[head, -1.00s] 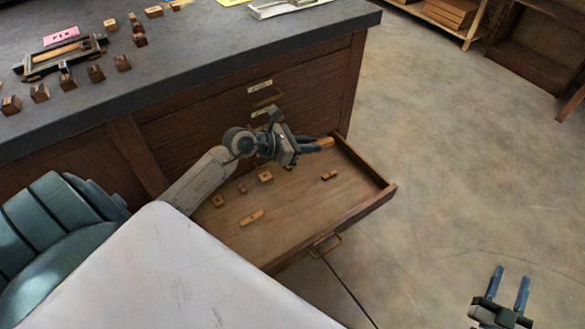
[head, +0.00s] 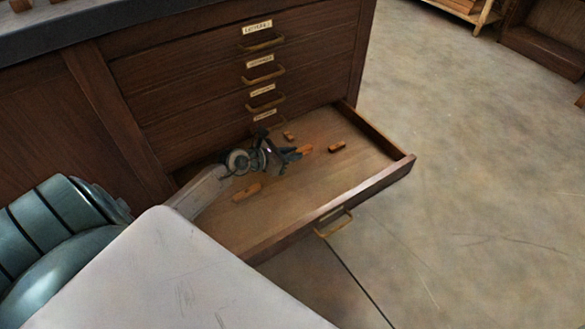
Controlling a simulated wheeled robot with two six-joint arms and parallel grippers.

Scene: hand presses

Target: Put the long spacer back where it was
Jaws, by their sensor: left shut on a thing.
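My left gripper (head: 295,153) is over the open drawer (head: 300,205), low near its floor, and is shut on an orange-brown wooden piece, which looks like the long spacer (head: 306,149). Only the end of the spacer shows past the fingertips; the rest is hidden by the gripper. I cannot tell whether the spacer touches the drawer floor. My right gripper is out of view.
Other small wooden pieces lie in the drawer: one behind the gripper (head: 288,135), a dark one to the right (head: 337,146) and a longer one in front (head: 246,192). Closed labelled drawers (head: 262,66) stand above. The drawer's front right floor is clear.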

